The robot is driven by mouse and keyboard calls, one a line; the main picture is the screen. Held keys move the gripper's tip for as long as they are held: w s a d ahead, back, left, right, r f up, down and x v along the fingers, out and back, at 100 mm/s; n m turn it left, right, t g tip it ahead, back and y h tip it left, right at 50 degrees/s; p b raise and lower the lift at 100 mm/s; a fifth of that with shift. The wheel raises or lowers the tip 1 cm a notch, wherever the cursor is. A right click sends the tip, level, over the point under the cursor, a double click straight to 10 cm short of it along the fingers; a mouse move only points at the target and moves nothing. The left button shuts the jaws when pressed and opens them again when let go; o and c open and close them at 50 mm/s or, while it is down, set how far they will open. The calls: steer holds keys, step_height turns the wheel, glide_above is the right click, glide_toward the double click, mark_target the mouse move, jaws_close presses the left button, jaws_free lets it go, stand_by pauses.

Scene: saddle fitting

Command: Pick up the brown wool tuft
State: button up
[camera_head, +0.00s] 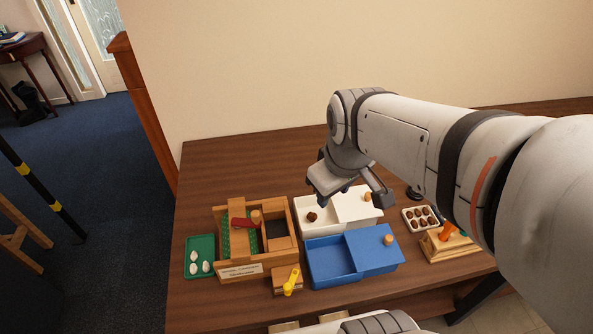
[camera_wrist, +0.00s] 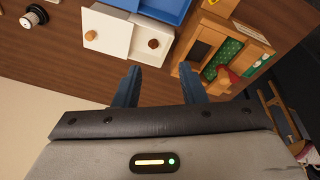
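The brown wool tuft (camera_head: 311,217) is a small dark brown ball inside the open left compartment of the white box (camera_head: 304,203). It also shows in the wrist view (camera_wrist: 153,44) in the white box's open part. My gripper (camera_head: 348,191) hangs above the white box, up and to the right of the tuft in the head view. In the wrist view my gripper's two blue fingers (camera_wrist: 159,88) are spread wide apart, with nothing between them. The tuft is beyond the fingertips and apart from them.
A blue box (camera_head: 330,262) with a sliding lid stands in front of the white box. A wooden frame (camera_head: 292,215) stands to the left, beside a green tray (camera_head: 191,245) with white egg shapes. A tray of brown pieces (camera_head: 419,218) and a wooden stand (camera_head: 450,246) are at right.

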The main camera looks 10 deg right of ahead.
steer(key=w+f+n+g, duration=0.1)
steer(key=w+f+n, duration=0.65)
steer(key=n, duration=0.35)
steer(key=n+g+b, duration=0.1)
steer(key=n+g, duration=0.1)
steer(key=n, duration=0.9)
glide_above(312, 215)
steer(key=f, duration=0.8)
steer(key=shift+w+d+f, duration=0.15)
steer(key=shift+w+f, duration=0.05)
steer(key=shift+f, duration=0.1)
step_height(312, 215, down, 2)
steer(key=shift+f, duration=0.2)
steer(key=shift+s+f+p, duration=0.1)
steer(key=shift+f+p, duration=0.7)
steer(key=shift+f, duration=2.05)
steer(key=shift+c, duration=0.6)
steer(key=c, duration=0.6)
